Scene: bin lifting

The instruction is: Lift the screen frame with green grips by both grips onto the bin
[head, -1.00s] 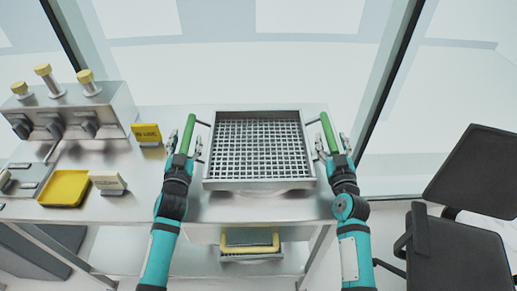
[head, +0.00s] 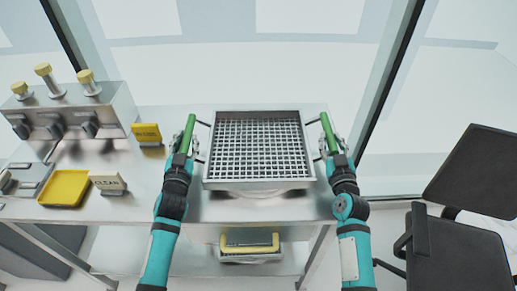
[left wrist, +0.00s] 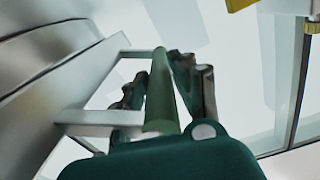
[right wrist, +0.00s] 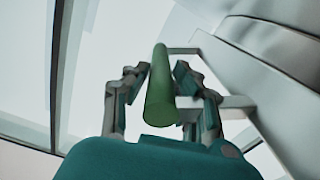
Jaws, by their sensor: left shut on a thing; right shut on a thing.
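The screen frame (head: 212,184) is a square metal frame with a wire grid, level in the middle of the head view. Green grips stand off its sides on brackets: the left grip (head: 189,131) and the right grip (head: 327,131). My left gripper (head: 184,150) is shut on the left grip, which lies between its fingers in the left wrist view (left wrist: 162,95). My right gripper (head: 331,149) is shut on the right grip, also between the fingers in the right wrist view (right wrist: 160,95). A rounded metal edge (head: 260,193) shows under the frame's front; whether it is the bin is unclear.
The metal table (head: 130,208) carries a valve block (head: 75,118), a yellow tray (head: 65,187) and small signs at the left. A yellow-handled item (head: 250,247) sits on the lower shelf. A black chair (head: 450,215) stands at the right.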

